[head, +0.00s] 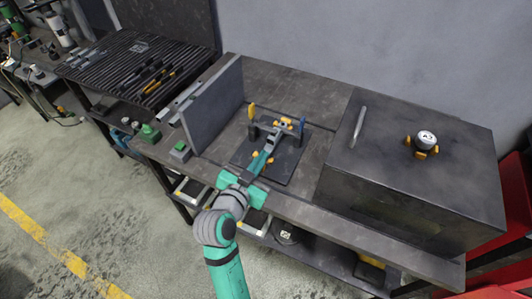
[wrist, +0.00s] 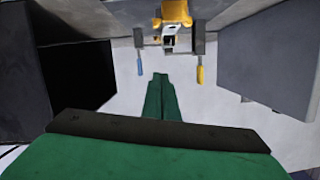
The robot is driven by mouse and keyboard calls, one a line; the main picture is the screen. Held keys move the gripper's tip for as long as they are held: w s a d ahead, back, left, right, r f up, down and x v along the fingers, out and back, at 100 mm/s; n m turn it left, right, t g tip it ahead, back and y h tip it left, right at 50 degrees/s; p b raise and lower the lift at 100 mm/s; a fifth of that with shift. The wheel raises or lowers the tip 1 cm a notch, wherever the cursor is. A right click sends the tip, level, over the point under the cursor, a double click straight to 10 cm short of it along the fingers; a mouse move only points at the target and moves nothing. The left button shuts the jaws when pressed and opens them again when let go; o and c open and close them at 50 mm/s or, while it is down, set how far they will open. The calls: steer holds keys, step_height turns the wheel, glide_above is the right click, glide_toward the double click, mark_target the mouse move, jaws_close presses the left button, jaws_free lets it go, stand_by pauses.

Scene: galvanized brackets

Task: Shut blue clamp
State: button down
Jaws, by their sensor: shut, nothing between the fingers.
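A dark fixture plate (head: 283,165) lies on the workbench. At its back, a blue clamp handle (head: 302,124) stands up on the right and a yellow clamp handle (head: 252,112) stands up on the left. A grey and orange part (head: 284,124) sits between them. My gripper (head: 268,151) is shut and empty over the plate, in front of the clamps and apart from the blue handle. In the wrist view, the shut green fingers (wrist: 160,80) point between the blue handle (wrist: 140,63) and the yellow handle (wrist: 200,74). The blue clamp's contact end is not clear.
A tall grey panel (head: 214,105) stands left of the fixture. A large dark box (head: 420,185) stands to the right, with a round white-topped device (head: 426,140) and a pale rod (head: 358,126) on it. A ribbed rack with tools (head: 130,65) is at the far left.

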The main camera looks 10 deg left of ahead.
steer(key=shift+v, duration=0.8)
steer(key=shift+d, duration=0.1)
